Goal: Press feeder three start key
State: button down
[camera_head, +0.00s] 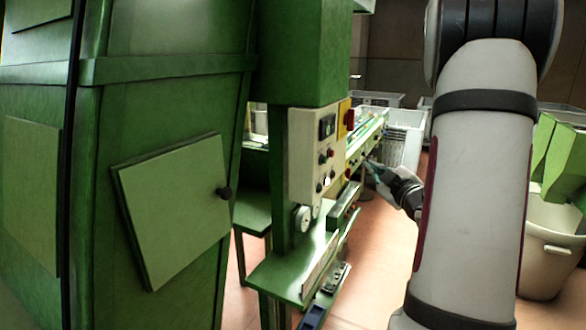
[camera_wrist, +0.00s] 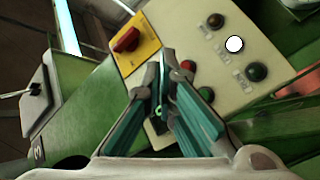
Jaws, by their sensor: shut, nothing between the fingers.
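A cream control panel (camera_wrist: 222,55) fills the upper middle of the wrist view. It carries a red button (camera_wrist: 188,65), a green button (camera_wrist: 206,94), dark round buttons (camera_wrist: 256,71) and a white round spot (camera_wrist: 235,44). The labels are too small to read, so I cannot tell which one is the start key. My gripper (camera_wrist: 165,72) is shut and empty in front of the panel's left part, its fingers hiding some of it. In the head view my gripper (camera_head: 371,169) is right of a cream panel (camera_head: 303,160); contact cannot be told.
A red rotary switch on a yellow plate (camera_wrist: 138,40) sits beside the panel's buttons. A green cabinet (camera_head: 170,200) stands at left in the head view. A green shelf (camera_head: 285,275) juts out below the panel. A pale bin (camera_head: 545,255) stands at right. Floor between is clear.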

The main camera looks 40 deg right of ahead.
aim_at(325, 160)
jog(key=shift+s+a+f+n+t, duration=0.25)
jog(key=shift+a+f+n+t, duration=0.05)
jog(key=shift+f+t, duration=0.15)
jog(key=w+a+b, duration=0.3)
jog(key=w, duration=0.5)
jog(key=shift+a, duration=0.25)
jog(key=shift+w, duration=0.15)
dwell(1.4)
jog(key=shift+w+a+b, duration=0.15)
jog(key=shift+w+b, duration=0.15)
jog(key=shift+b, duration=0.05)
